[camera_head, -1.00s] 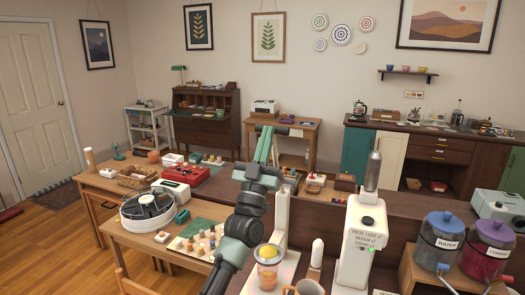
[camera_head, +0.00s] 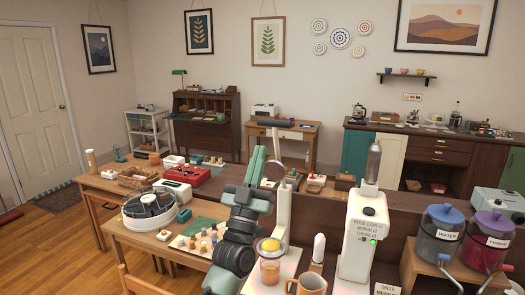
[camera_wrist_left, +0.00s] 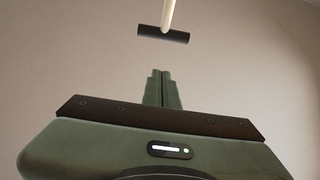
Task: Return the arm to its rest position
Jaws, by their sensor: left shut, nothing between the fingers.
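My left arm rises from the bottom centre of the head view. Its green gripper (camera_head: 257,152) points upward, shut and empty, in front of the far desks and clear of the tabletop. The left wrist view shows its two fingers (camera_wrist_left: 162,88) pressed together with nothing between them. My right gripper is in neither current view.
Two lidded canisters, water (camera_head: 440,240) and another (camera_head: 487,242), stand at the right.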

